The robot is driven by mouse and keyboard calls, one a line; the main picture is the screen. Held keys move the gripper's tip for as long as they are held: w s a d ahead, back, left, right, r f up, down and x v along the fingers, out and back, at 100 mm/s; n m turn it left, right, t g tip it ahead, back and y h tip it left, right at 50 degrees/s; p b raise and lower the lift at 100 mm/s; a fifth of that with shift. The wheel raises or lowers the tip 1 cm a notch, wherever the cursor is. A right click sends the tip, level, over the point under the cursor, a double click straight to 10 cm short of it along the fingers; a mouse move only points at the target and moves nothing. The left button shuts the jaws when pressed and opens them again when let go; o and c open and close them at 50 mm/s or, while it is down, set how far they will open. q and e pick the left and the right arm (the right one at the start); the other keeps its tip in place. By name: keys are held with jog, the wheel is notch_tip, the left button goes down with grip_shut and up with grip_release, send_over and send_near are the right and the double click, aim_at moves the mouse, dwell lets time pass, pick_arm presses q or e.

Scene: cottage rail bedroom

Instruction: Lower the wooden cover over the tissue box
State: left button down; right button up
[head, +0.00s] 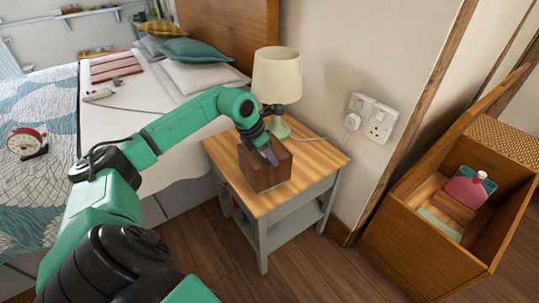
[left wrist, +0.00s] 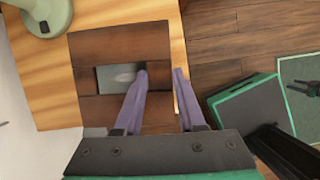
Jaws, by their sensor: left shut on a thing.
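The wooden cover (head: 262,172) is a dark brown box over the bedside table, upright or nearly so. In the left wrist view its top (left wrist: 122,50) has a rectangular opening, with a pale grey surface showing inside. I cannot tell whether that is the tissue box; its sides are hidden by the cover. My left gripper (head: 270,153) is shut on the right side of the cover. In the left wrist view one finger of the gripper (left wrist: 160,75) is in the opening and the other is outside the edge. Whether the cover touches the tabletop is unclear.
The bedside table (head: 222,152) has a lamp (head: 278,75) close behind the cover. A bed (head: 115,115) stands left. A wall socket (head: 372,119) is to the right. A wooden bin (head: 405,240) holding a pink bottle (head: 468,190) stands at the far right. Bare tabletop shows right of the cover.

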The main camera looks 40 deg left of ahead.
pick_arm(q)
jog(key=shift+f, duration=0.1)
pick_arm(e)
jog(key=shift+f, duration=0.1)
pick_arm(q)
jog(key=shift+c, duration=2.1)
grip_release()
jog(key=b+v, duration=0.1)
jog(key=v, duration=1.3)
jog(key=shift+s+r+b, duration=0.2)
jog(key=shift+r+b, duration=0.05)
jog(key=shift+b, duration=0.05)
pick_arm(e)
jog(key=w, duration=0.2)
jog(key=shift+w+a+f, duration=0.25)
jog(key=shift+w, duration=0.15)
pick_arm(q)
jog(key=shift+a, duration=0.1)
